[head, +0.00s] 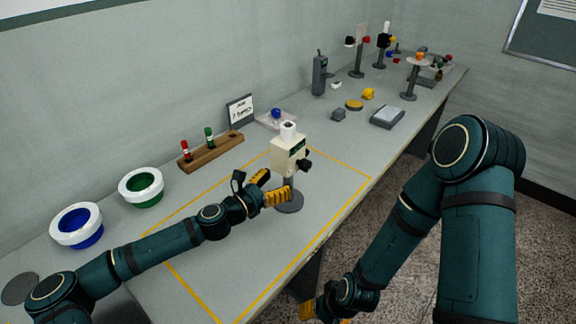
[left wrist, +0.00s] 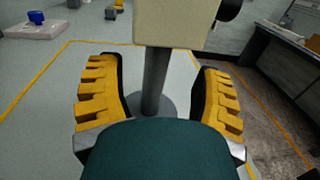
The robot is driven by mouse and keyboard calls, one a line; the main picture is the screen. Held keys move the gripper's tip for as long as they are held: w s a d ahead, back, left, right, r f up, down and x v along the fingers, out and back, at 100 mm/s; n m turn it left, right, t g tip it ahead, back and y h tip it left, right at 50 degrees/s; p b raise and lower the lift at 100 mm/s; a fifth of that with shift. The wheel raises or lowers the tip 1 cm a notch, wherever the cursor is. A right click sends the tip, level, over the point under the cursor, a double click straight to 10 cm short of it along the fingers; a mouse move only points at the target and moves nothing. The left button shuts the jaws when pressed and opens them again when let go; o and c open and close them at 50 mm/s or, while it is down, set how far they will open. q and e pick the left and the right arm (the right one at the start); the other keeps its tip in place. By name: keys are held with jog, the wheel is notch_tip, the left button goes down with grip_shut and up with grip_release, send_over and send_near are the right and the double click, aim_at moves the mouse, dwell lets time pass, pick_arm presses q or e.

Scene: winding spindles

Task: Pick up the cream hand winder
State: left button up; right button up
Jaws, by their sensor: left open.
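The cream hand winder (head: 289,155) stands upright on the bench, a cream box on a grey post with a round grey base (head: 289,203). It has a white top piece and a dark knob on its right side. My left gripper (head: 277,187) is open at the post, below the cream box. In the left wrist view the grey post (left wrist: 156,80) shows between the two spread yellow fingers, with a gap on each side. The box's upper part is cut off there. My right gripper (head: 322,308) hangs low beside the bench, partly cut off by the bottom edge.
A yellow line (head: 330,165) marks an area around the winder. A wooden rack (head: 212,151) with red and green spools, a sign (head: 240,111), and white rings with blue (head: 77,226) and green (head: 141,188) insides stand along the wall. More devices stand farther back.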

pick_arm(q)
jog(key=x, duration=0.5)
jog(key=shift+w+b, duration=0.1)
jog(key=shift+b, duration=0.25)
jog(key=shift+r, duration=0.1)
grip_shut()
